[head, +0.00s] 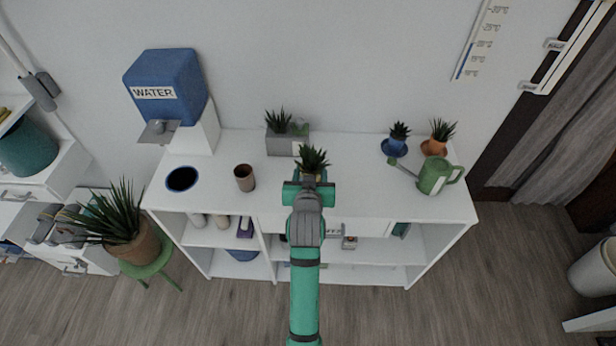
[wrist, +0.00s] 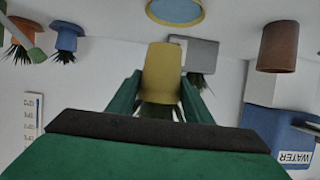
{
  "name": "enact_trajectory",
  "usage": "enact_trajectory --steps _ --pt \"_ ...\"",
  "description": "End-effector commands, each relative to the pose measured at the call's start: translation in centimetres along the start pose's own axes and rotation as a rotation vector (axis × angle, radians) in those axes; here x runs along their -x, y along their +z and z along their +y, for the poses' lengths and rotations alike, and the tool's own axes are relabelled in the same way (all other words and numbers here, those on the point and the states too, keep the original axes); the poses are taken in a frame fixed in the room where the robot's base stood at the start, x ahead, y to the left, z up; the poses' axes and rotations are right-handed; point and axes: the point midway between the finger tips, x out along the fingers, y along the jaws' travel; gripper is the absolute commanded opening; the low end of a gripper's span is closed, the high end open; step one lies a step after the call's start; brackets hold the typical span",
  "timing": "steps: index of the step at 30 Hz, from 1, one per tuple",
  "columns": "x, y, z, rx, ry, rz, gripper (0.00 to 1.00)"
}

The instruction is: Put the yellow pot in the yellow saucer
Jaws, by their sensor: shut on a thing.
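My gripper (wrist: 160,95) is shut on the yellow pot (wrist: 162,72), whose body sits between the two green fingers in the wrist view. In the head view the pot's spiky plant (head: 312,158) shows just beyond my gripper (head: 311,180); the pot itself is mostly hidden there. The wrist view is upside down. A round dish with a yellow rim and bluish inside, seemingly the yellow saucer (wrist: 176,20), shows at its top edge, apart from the pot. In the head view my arm seems to hide it.
On the white desk (head: 350,200) stand a brown cup (head: 244,178), a grey planter (head: 281,144), a blue pot (head: 395,146), an orange pot (head: 433,146) and a green watering can (head: 435,177).

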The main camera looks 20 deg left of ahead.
Motion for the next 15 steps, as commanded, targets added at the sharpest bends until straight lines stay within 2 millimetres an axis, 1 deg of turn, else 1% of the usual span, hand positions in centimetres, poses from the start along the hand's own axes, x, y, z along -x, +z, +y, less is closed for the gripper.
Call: enact_trajectory --steps 1,3,6,15 --pt "-1.1 0.8 -0.3 0.001 -0.002 -0.004 0.18" --pt "-2.3 1.4 -0.6 0.001 -0.004 -0.003 0.18" --pt "-3.6 2.0 -0.9 0.002 -0.005 -0.001 0.18" --pt "-5.4 3.0 -1.1 0.001 -0.004 0.0 0.18"
